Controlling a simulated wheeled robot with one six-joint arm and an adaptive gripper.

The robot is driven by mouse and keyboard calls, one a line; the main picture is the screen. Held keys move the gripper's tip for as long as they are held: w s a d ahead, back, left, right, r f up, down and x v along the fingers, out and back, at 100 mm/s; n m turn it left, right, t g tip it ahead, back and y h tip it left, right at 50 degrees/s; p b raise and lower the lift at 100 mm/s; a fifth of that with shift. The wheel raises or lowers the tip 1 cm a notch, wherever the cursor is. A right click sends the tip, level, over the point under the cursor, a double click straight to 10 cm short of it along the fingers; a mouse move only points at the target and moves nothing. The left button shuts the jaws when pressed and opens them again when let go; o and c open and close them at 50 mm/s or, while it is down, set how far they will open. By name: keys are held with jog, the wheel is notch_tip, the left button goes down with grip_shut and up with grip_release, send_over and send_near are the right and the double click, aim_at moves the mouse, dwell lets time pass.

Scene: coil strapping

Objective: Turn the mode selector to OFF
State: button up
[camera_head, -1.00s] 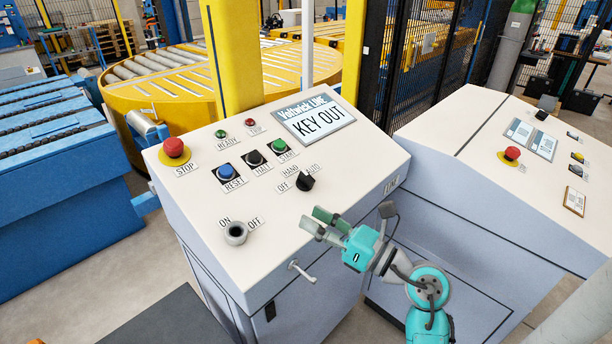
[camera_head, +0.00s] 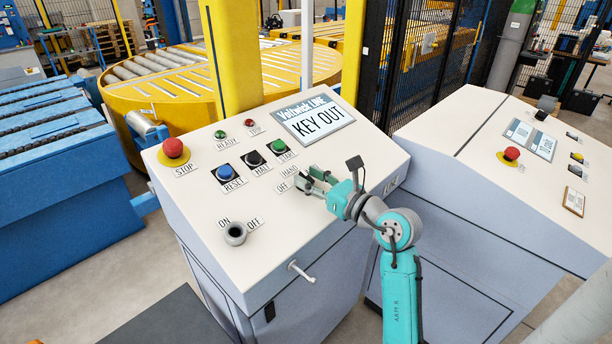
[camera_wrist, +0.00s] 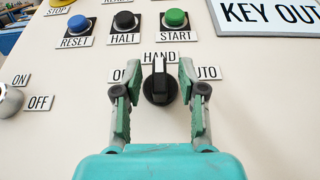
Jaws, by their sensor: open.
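The mode selector is a black knob (camera_wrist: 159,84) on the sloped white panel, between the labels OFF, HAND and AUTO. In the wrist view its pointer stands upright, toward HAND. My gripper (camera_wrist: 158,75) is open, with one green-padded finger on each side of the knob and a gap on both sides. The fingers partly cover the OFF label (camera_wrist: 121,74) and stand close to the AUTO label (camera_wrist: 206,72). In the head view my gripper (camera_head: 312,181) is over the selector and hides the knob.
RESET (camera_wrist: 76,25), HALT (camera_wrist: 124,21) and START (camera_wrist: 175,18) buttons sit just above the selector. The red STOP button (camera_head: 173,148) and the ON/OFF key switch (camera_head: 235,233) are farther left. The display (camera_head: 315,120) reads KEY OUT.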

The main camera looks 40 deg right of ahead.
jog(key=shift+w, duration=0.8)
jog(key=shift+c, duration=0.3)
grip_shut()
